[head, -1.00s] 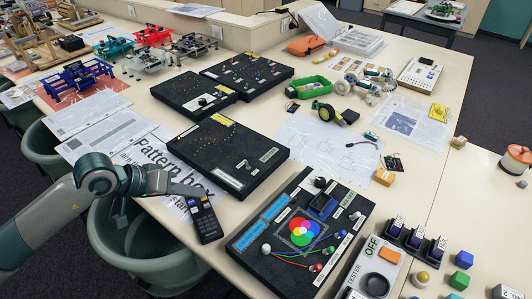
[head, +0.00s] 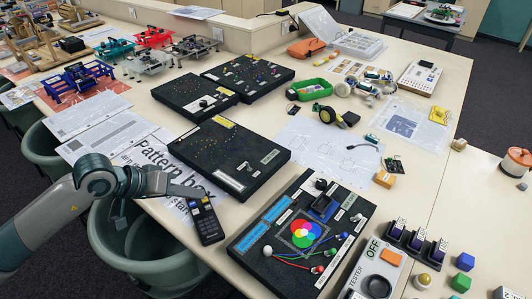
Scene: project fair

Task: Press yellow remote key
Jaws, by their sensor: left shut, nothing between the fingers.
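A black remote (head: 208,225) with rows of small keys lies at the table's left edge, partly over the printed "Pattern box" sheet. The gripper hides the remote's top part. My right gripper is not in view.
A black board with coloured overlapping circles (head: 276,208) stands close to the right of the remote. Another black box (head: 229,156) stands behind it. Green-grey chairs (head: 128,240) stand below the table's left edge. White paper (head: 330,147) covers the middle.

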